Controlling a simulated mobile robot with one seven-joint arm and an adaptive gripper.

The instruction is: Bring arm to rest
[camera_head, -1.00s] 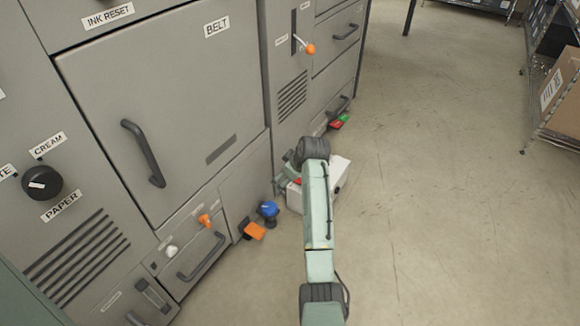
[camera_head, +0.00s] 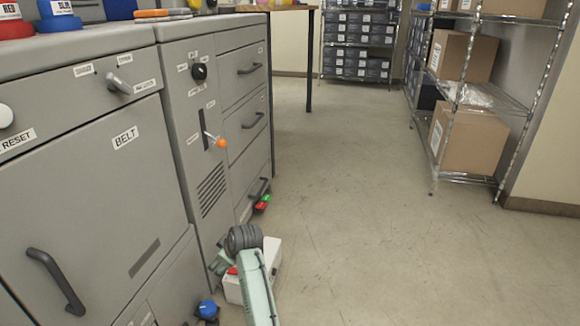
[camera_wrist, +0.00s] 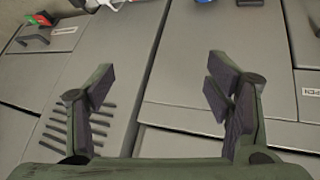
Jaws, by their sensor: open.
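My gripper (camera_wrist: 160,90) shows in the wrist view with its two dark fingers wide apart and nothing between them. Behind the fingers are grey panels of the machine (camera_wrist: 185,65). In the head view my pale green arm (camera_head: 257,290) reaches up from the bottom edge, low beside the machine front (camera_head: 95,180). Its dark joint lies in front of a white box (camera_head: 272,255) on the floor.
The machine has a BELT door with a black handle (camera_head: 55,280) and a lever with an orange knob (camera_head: 221,143). A blue knob (camera_head: 207,309) sits low near my arm. Wire shelving with cardboard boxes (camera_head: 465,140) stands at right. The middle floor (camera_head: 350,210) is clear.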

